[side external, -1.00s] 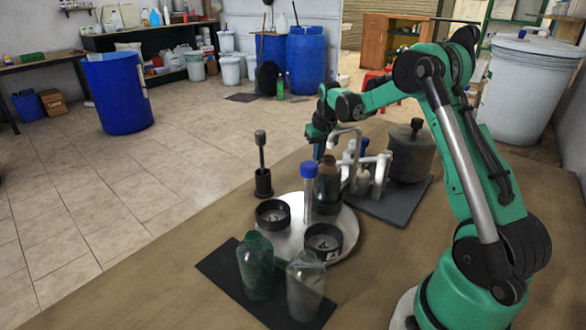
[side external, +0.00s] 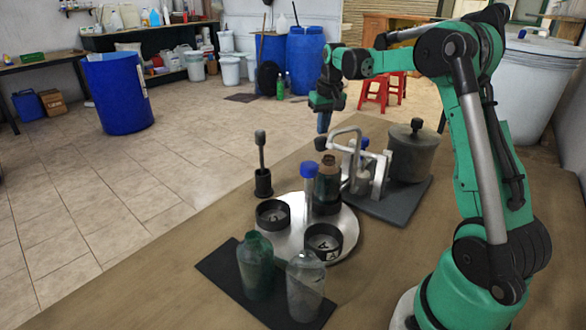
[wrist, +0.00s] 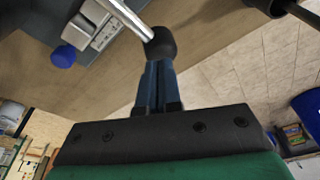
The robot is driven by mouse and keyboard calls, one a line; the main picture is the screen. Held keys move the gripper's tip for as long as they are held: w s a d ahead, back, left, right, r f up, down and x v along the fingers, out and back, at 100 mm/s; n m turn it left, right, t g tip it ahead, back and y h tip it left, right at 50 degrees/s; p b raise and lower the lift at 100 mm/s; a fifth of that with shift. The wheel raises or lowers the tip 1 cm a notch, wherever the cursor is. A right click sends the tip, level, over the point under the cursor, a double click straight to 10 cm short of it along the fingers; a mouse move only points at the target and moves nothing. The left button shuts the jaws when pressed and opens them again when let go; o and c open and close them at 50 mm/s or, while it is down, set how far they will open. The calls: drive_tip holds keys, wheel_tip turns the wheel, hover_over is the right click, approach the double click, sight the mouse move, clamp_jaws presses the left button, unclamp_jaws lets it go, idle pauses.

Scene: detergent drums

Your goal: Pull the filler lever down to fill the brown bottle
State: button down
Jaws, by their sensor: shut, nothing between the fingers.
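The brown bottle (side external: 327,187) stands upright on the round metal plate (side external: 345,232), beside the filler (side external: 378,165). I cannot tell its fill level. The filler lever (side external: 345,130) is a pale bent rod with a black knob (side external: 320,143), which shows near the bottle's top in the side view. In the wrist view the knob (wrist: 161,43) sits at the tips of my gripper's fingers. My gripper (side external: 322,128) points down just above the knob, its blue fingers shut with nothing between them. I cannot tell whether they touch the knob.
Black ring holders (side external: 273,216) and a blue-capped tube (side external: 309,185) are on the plate. A green bottle (side external: 256,265) and a clear bottle (side external: 304,287) stand on a dark mat in front. A grey lidded pot (side external: 414,150) stands right of the filler. A black-knobbed stand (side external: 262,165) is at left.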

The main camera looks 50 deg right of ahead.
drive_tip(key=shift+s+r, duration=0.15)
drive_tip(key=shift+r, duration=2.75)
wheel_tip(320, 180, up, 4)
drive_tip(key=s+a+n+t, duration=0.2)
drive_tip(key=a+n, duration=0.1)
drive_tip(key=a, duration=1.1)
drive_tip(key=s+a+f+n+t+y, duration=0.1)
drive_tip(key=s+a+f+n+t, duration=0.2)
drive_tip(key=s+a+f, duration=0.5)
drive_tip(key=a, duration=0.3)
drive_tip(key=shift+s+f, duration=0.35)
